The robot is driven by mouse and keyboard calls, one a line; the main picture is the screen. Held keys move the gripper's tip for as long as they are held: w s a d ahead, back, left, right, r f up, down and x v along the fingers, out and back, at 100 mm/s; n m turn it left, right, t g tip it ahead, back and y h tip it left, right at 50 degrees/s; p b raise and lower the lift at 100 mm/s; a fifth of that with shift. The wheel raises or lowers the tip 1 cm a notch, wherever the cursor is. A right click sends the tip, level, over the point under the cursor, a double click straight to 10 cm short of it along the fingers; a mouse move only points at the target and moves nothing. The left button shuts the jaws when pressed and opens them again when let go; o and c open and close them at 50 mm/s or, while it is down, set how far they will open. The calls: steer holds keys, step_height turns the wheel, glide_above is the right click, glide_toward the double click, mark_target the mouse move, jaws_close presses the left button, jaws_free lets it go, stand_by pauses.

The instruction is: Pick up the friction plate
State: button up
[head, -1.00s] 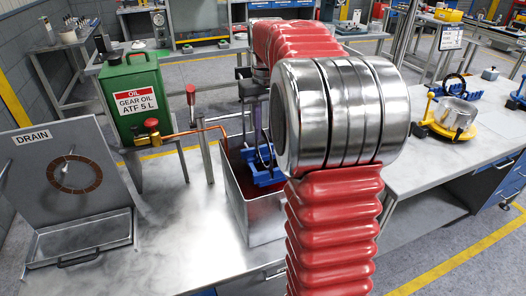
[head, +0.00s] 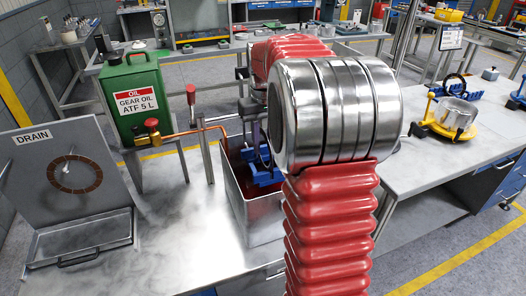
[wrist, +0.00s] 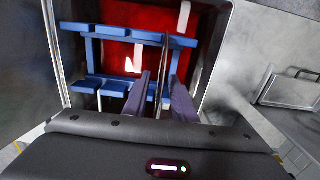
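A friction plate (wrist: 165,60) stands upright, edge-on to the wrist camera, in a blue rack (wrist: 112,32). The rack sits in a metal tank (head: 236,200) of red fluid. My gripper (wrist: 160,80) reaches down into the tank, its two fingers on either side of the plate. The fingers look apart, with gaps between them and the plate. In the head view my arm hides most of the gripper and plate. A brown ring-shaped friction plate (head: 52,180) hangs on the drain board (head: 95,150) at the left.
A drain tray (head: 80,235) lies below the board. A yellow fixture (head: 437,122) holding a metal drum stands on the right bench. The tank walls surround my gripper closely.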

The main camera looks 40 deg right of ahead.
steer(key=shift+c, duration=0.5)
jaws_close()
